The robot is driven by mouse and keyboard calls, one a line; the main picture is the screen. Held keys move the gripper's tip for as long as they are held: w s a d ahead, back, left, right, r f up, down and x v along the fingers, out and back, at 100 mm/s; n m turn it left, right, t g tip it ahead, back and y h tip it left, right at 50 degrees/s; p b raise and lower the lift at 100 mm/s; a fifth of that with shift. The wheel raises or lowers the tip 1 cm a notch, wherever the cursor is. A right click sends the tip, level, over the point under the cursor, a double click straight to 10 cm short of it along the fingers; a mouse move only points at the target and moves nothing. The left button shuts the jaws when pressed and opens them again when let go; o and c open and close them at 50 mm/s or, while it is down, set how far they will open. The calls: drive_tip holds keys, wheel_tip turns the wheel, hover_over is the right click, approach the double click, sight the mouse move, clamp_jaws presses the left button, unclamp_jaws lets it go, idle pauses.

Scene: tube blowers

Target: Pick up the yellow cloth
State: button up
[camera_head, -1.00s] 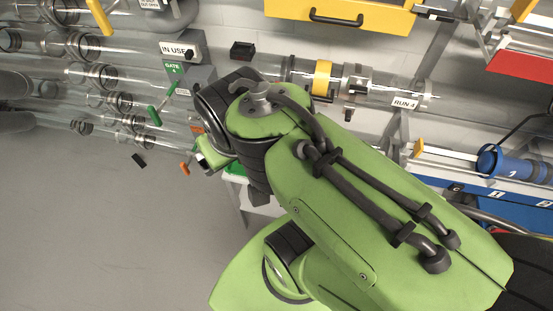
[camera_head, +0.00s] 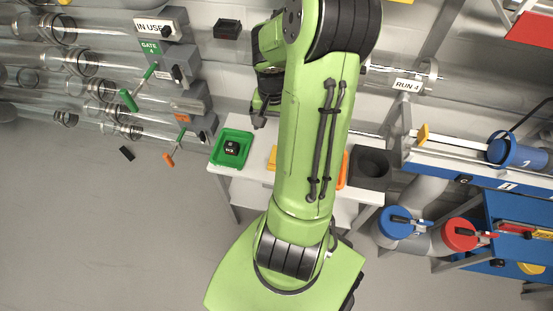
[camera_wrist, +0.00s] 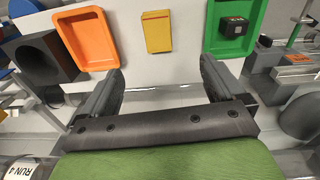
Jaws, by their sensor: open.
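In the head view only a small yellow part (camera_head: 272,157) shows beside my arm, which hides the rest. My gripper (camera_wrist: 160,88) is open and empty, its two dark fingers apart. In the wrist view the cloth lies beyond the fingertips and roughly between them. My gripper also shows in the head view (camera_head: 260,119), above the table's back edge.
A green tray (camera_head: 216,160) holding a dark block (camera_head: 232,149) stands left of the cloth in the head view. An orange tray (camera_wrist: 86,38) and a dark round-holed holder (camera_head: 371,168) are on the other side. Clear tubes and a grey box with levers stand nearby.

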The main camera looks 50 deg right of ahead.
drive_tip(key=shift+m, duration=0.4)
drive_tip(key=f+b, duration=0.1)
drive_tip(key=f, duration=0.3)
drive_tip(key=f+b, duration=0.1)
drive_tip(key=f, duration=0.3)
drive_tip(key=d+f+b, duration=0.1)
drive_tip(key=f+b, duration=0.1)
drive_tip(key=f, duration=0.2)
drive_tip(key=shift+s, duration=0.4)
wheel_tip(320, 180, down, 6)
drive_tip(key=b, duration=0.3)
drive_tip(key=shift+w+d+r, duration=0.15)
drive_tip(key=shift+r, duration=0.1)
drive_tip(key=c, duration=1.1)
